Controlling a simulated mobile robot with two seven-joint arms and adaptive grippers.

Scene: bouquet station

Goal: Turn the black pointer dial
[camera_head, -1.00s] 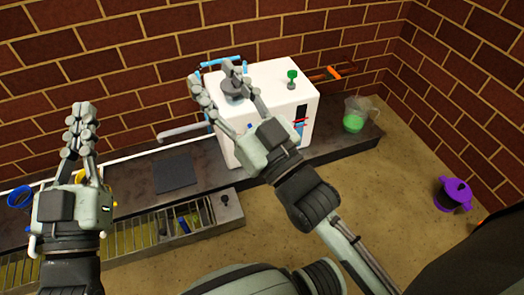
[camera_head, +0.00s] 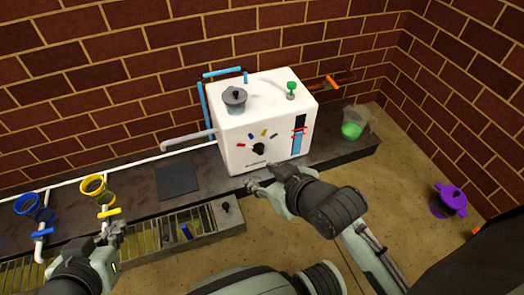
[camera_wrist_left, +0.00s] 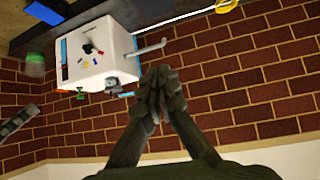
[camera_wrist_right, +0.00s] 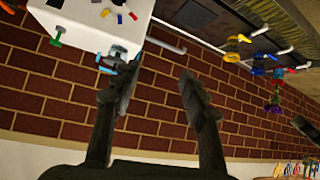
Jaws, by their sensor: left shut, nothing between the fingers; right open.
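The black pointer dial (camera_head: 260,148) sits on the front face of a white box machine (camera_head: 232,150), with short coloured marks in an arc above it. It also shows in the left wrist view (camera_wrist_left: 88,48). My right gripper (camera_head: 260,189) is open and empty, below the dial near the machine's lower front edge and apart from the dial. Its spread fingers show in the right wrist view (camera_wrist_right: 150,85). My left gripper (camera_head: 113,233) is shut and empty at the lower left, far from the dial. Its closed fingers show in the left wrist view (camera_wrist_left: 160,82).
A grey lidded pot (camera_head: 235,101) and a green valve knob (camera_head: 291,88) are on the machine's top. A blue gauge (camera_head: 298,137) is on its front. A jug with green liquid (camera_head: 352,130) stands at right.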

